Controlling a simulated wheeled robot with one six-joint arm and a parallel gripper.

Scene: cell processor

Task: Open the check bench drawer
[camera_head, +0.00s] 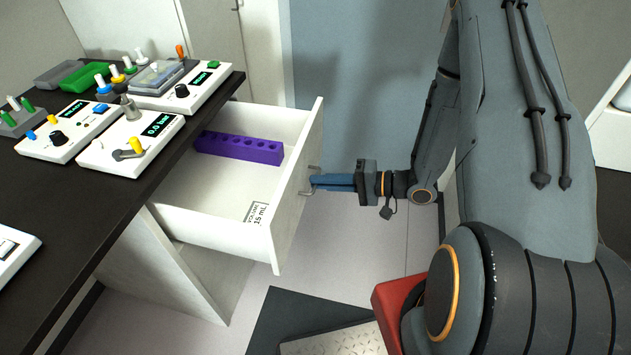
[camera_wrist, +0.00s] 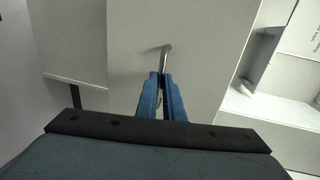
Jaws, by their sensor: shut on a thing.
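The check bench drawer (camera_head: 299,190) is white and stands well out from under the dark bench top (camera_head: 75,245). Its inside shows in the head view. A metal bar handle (camera_head: 313,170) sits on its front face. My gripper (camera_head: 316,182) has blue fingers and is shut on this handle, level with the drawer front. In the wrist view the blue fingers (camera_wrist: 161,80) close around the handle (camera_wrist: 166,58), with the drawer front (camera_wrist: 195,45) behind. Part of the handle is hidden between the fingers.
A purple rack (camera_head: 240,148) with a row of holes and a printed label (camera_head: 256,212) lie in the drawer. Several white instruments (camera_head: 130,145) and a green tray (camera_head: 85,77) stand on the bench top.

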